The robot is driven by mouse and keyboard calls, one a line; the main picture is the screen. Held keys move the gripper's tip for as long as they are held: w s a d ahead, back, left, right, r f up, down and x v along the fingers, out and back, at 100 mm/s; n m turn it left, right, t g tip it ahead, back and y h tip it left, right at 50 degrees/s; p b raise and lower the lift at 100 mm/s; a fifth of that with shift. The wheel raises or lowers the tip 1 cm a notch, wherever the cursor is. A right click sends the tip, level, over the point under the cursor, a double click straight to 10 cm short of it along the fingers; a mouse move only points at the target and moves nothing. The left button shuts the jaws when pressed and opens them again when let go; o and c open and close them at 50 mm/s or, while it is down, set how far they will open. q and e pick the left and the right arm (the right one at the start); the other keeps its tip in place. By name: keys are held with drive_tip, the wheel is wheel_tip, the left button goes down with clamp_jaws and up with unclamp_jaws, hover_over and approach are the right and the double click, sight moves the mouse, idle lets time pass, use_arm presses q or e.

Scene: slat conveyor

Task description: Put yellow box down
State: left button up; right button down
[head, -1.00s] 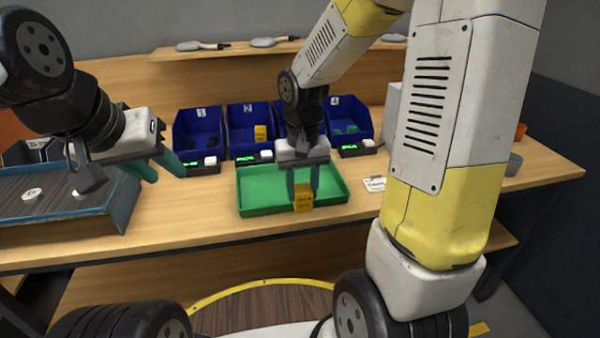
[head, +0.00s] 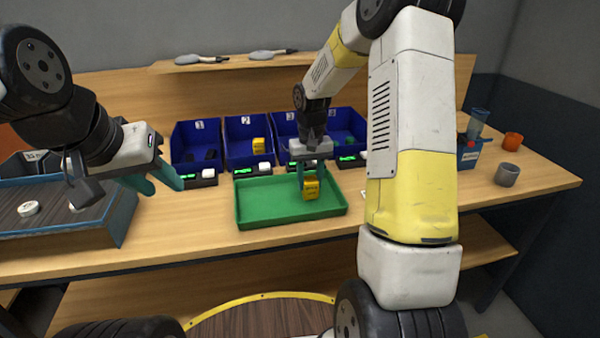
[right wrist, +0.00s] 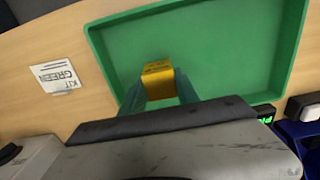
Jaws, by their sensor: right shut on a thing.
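The yellow box (head: 311,188) is between the fingers of my right gripper (head: 309,180), over the right part of the green tray (head: 243,217). In the right wrist view the yellow box (right wrist: 157,77) sits at the fingertips of my right gripper (right wrist: 160,92), with the green tray (right wrist: 220,50) behind it. My right gripper is shut on it. I cannot tell whether the box touches the tray floor. The rest of the tray looks empty. My left gripper (head: 162,180) is open and empty, left of the tray, near the conveyor.
Blue bins (head: 196,140) stand behind the tray; bin 2 holds another yellow box (head: 258,145). The slat conveyor (head: 60,215) is at left with a white disc on it. A grey cup (head: 507,175) and an orange cup (head: 513,140) stand at right.

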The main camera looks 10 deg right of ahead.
sight(310, 179)
drive_tip(key=shift+f, duration=0.3)
drive_tip(key=shift+f, duration=0.1)
drive_tip(key=c, duration=0.9)
unclamp_jaws()
drive_tip(key=s+r+t, duration=0.1)
drive_tip(key=s+r, duration=0.2)
drive_tip(key=r, duration=0.6)
drive_tip(key=s+r+t, duration=0.1)
drive_tip(key=s+r, duration=0.2)
drive_tip(key=r, duration=0.6)
drive_tip(key=s+a+r+t+y, duration=0.1)
drive_tip(key=s+t, duration=0.1)
drive_tip(key=s, duration=0.7)
drive_tip(key=s+a+r+t+y, duration=0.1)
drive_tip(key=s+r+t, duration=0.1)
drive_tip(key=s, duration=0.7)
drive_tip(key=shift+s, duration=0.25)
